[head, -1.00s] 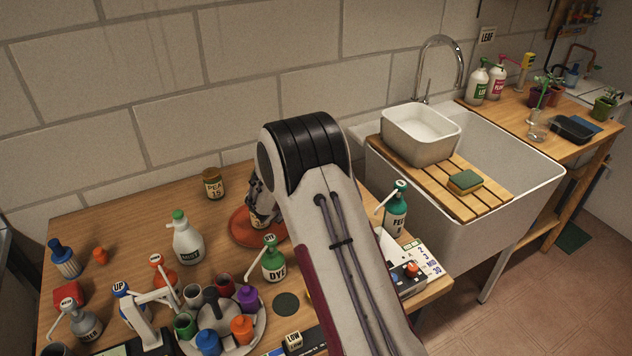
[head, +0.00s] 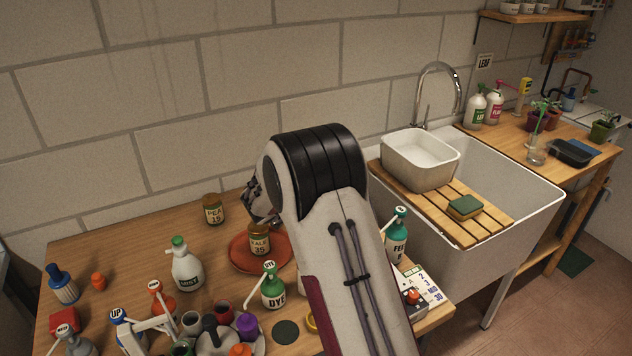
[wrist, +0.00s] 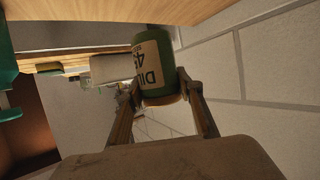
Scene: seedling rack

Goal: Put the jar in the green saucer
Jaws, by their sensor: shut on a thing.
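My gripper (wrist: 160,90) is shut on a green jar (wrist: 152,62) with a cream label reading DILL 45, held above the table. In the head view my gripper (head: 256,204) is mostly behind my arm, and the held jar is hidden there. A KALE 35 jar (head: 260,238) stands on the red-orange saucer (head: 240,262). A PEA 15 jar (head: 213,210) stands behind it to the left, near the wall. I see no clear green saucer; a flat dark green disc (head: 286,332) lies on the table in front, and I cannot tell whether it is one.
A white MIST spray bottle (head: 186,268) and a green DYE bottle (head: 273,290) stand left and front of the saucer. A teal pump bottle (head: 396,240) stands right of my arm. The sink (head: 480,250) is beyond it. The table's back left is fairly clear.

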